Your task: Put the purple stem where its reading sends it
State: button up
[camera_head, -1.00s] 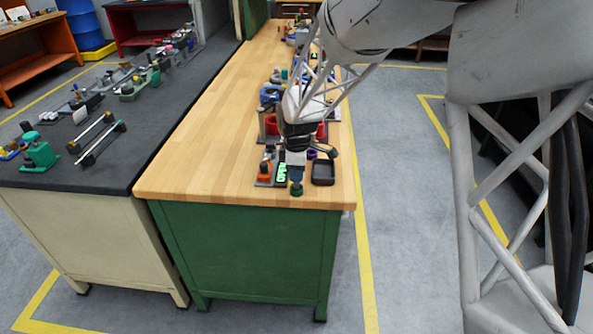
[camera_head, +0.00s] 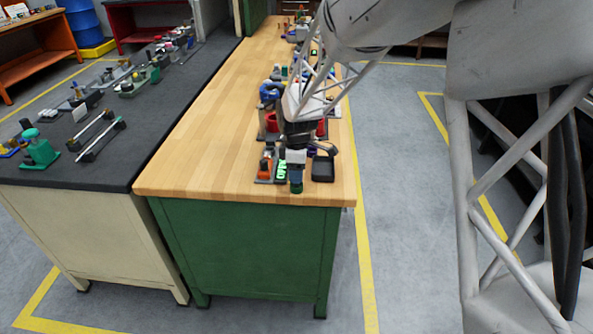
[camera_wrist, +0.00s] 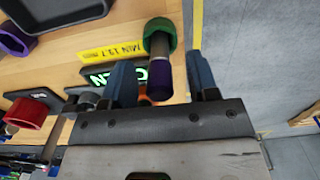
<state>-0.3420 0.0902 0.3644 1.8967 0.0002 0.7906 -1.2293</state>
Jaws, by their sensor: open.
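The purple stem (camera_wrist: 160,78) shows in the wrist view as a purple section on a grey shaft with a green cap-like end. It lies between the two blue fingers of my gripper (camera_wrist: 160,62), which are open with a visible gap on each side. In the head view my gripper (camera_head: 296,180) is low at the bench's near end, and the green end (camera_head: 297,188) shows just below it. A dark display with glowing green letters (camera_wrist: 100,78) is partly hidden by the left finger; it also shows in the head view (camera_head: 281,170). I cannot read its whole text.
A yellow label (camera_wrist: 110,50) with printed figures lies beside the display. A black tray (camera_head: 323,169) is right of my gripper. Red rings (camera_head: 271,122) and other parts stand farther back. The left of the wooden bench (camera_head: 200,150) is clear; its front edge is close.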

jog(key=shift+r, duration=3.75)
jog(key=shift+s+d+r, duration=0.15)
jog(key=shift+d, duration=0.05)
jog(key=s+d+r+m, duration=0.5)
jog(key=s+d+r, duration=0.2)
jog(key=s+d, duration=0.2)
jog(key=s+d+r+m+t, duration=0.1)
jog(key=s+d+m, duration=0.3)
jog(key=s, duration=0.5)
jog(key=s+d+r+m, duration=0.1)
jog(key=s+d+m, duration=0.3)
jog(key=s, duration=0.5)
jog(key=s+d+r+m+t, duration=0.1)
jog(key=s+d+m, duration=0.4)
jog(key=s, duration=0.4)
jog(key=shift+d+t, duration=0.3)
jog(key=shift+d, duration=0.45)
jog(key=shift+s, duration=0.1)
